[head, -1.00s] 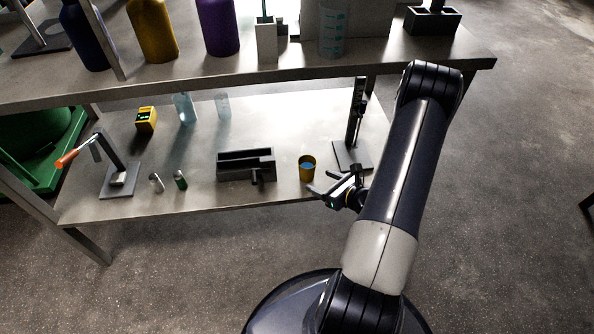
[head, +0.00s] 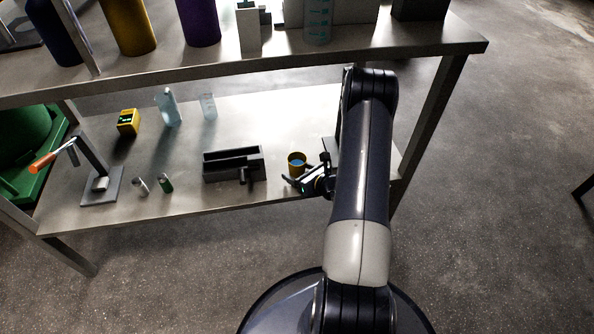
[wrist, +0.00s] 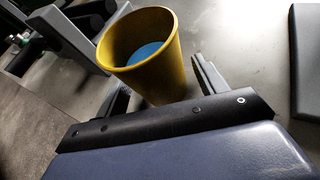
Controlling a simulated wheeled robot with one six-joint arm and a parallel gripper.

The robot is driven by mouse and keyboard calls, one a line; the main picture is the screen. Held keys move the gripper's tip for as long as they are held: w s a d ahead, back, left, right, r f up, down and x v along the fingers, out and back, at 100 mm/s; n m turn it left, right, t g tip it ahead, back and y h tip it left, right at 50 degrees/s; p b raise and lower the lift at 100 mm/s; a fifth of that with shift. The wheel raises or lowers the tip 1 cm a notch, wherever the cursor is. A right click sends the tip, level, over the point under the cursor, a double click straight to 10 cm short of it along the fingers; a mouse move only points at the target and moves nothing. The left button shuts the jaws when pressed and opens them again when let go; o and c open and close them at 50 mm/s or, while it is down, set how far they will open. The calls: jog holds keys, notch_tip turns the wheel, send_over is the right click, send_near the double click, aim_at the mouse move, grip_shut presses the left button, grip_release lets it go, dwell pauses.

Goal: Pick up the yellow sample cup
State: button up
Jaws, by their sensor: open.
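The yellow sample cup (head: 297,160) stands upright on the lower shelf (head: 225,195), with something blue inside it. In the wrist view the cup (wrist: 170,80) is large and close, and its near lower side is partly hidden by my gripper body. My gripper (head: 296,182) is just in front of the cup in the head view. In the wrist view my gripper (wrist: 160,92) is open, with one finger on each side of the cup's lower part. I cannot tell whether the fingers touch the cup.
A dark slotted block (head: 232,165) stands left of the cup. Two small vials (head: 165,183), a stand with an orange-tipped arm (head: 100,185) and a yellow device (head: 129,122) are further left. The upper shelf (head: 250,62) with bottles overhangs behind. Part of a stand is hidden behind my arm.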

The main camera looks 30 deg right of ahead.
jog(key=shift+w+f, duration=0.1)
jog(key=shift+w, duration=0.15)
jog(key=shift+c, duration=0.5)
jog(key=shift+a, duration=0.1)
jog(key=c, duration=1)
